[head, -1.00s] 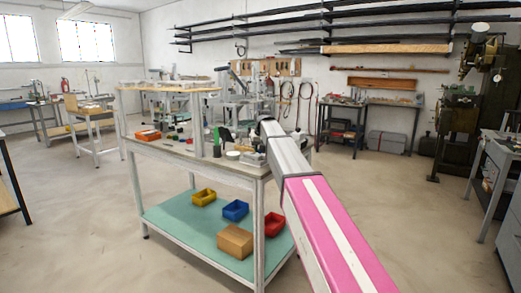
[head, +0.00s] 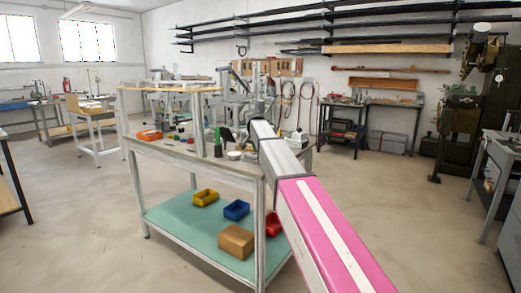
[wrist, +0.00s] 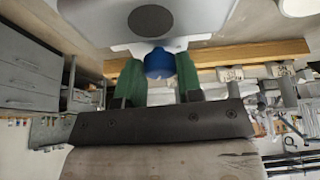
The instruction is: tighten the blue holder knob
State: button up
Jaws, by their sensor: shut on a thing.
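In the wrist view my gripper (wrist: 159,75) has its two green-padded fingers closed on either side of a blue knob (wrist: 159,63). The knob sits just below a pale grey plate (wrist: 110,25) with a dark round part, at the top of the picture. The fingers hide the knob's sides. In the head view my grey and pink arm reaches over the right end of the workbench (head: 170,151). It hides the gripper and the knob there.
The bench's lower shelf holds a yellow bin (head: 205,197), a blue bin (head: 236,210), a partly hidden red bin (head: 273,224) and a cardboard box (head: 236,241). An orange item (head: 149,135) lies on the bench top. The floor left of the bench is clear.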

dwell(0.4)
jog(key=o, duration=0.6)
jog(key=shift+o, duration=0.2)
jog(key=v, duration=1)
jog(key=shift+s+a+r, duration=0.15)
jog(key=shift+a+r, duration=0.1)
jog(key=shift+r, duration=0.05)
